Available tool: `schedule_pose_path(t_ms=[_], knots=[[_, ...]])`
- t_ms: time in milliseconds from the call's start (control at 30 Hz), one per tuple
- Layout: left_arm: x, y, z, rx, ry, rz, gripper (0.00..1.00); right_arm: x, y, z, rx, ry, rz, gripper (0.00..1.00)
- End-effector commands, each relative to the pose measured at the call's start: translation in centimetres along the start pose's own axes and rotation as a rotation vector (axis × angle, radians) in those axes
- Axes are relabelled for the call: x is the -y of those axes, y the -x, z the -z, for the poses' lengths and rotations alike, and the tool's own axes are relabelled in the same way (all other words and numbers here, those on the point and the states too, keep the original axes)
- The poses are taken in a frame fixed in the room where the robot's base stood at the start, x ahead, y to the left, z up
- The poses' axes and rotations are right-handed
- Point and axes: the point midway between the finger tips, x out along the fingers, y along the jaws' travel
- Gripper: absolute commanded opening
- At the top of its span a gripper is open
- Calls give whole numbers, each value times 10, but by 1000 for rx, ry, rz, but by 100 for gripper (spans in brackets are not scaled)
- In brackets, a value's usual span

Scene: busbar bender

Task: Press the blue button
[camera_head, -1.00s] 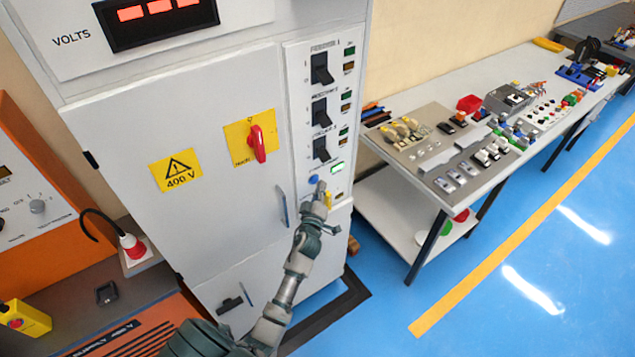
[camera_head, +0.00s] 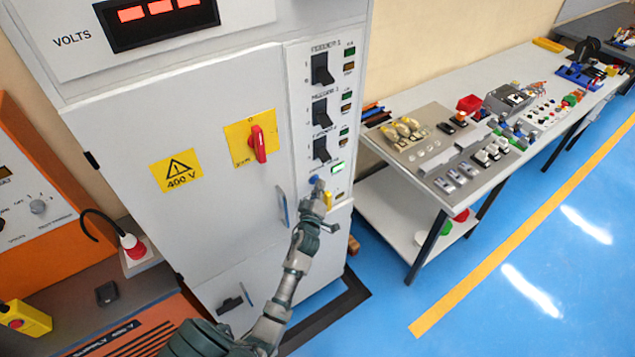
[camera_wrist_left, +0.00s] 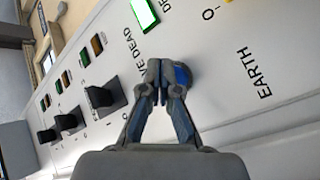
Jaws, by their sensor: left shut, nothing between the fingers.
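The blue button (camera_head: 314,180) is on the lower part of the white cabinet's switch panel (camera_head: 299,105), below three black switches. My left gripper (camera_head: 319,186) is shut and empty, its fingertips at the button. In the left wrist view the closed fingertips (camera_wrist_left: 158,75) overlap the blue button (camera_wrist_left: 182,75), which shows just to their right and is partly hidden. I cannot tell whether the button is pushed in. A green lit indicator (camera_head: 338,168) is beside it, and it also shows in the left wrist view (camera_wrist_left: 144,13). My right gripper is not in view.
A red rotary switch (camera_head: 258,144) on a yellow plate and a door handle (camera_head: 282,207) are left of the panel. A workbench (camera_head: 415,212) with several components stands at the right. Blue floor (camera_head: 400,310) is open in front of it.

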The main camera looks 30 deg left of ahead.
Motion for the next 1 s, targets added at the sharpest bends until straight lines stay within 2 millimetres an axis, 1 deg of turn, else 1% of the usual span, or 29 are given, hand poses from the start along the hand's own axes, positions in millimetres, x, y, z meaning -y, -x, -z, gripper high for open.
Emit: schedule_pose_path(t_ms=[167,433,700,900,1000], knots=[[4,4,-1,0,2,3,0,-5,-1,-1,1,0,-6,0],[1,7,-4,1,2,3,0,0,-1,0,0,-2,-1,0],[-14,28,-19,1,5,3,0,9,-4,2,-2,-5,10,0],[-24,41,-30,2,4,2,0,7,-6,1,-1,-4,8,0],[-27,45,-32,1,1,2,0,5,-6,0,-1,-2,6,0]])
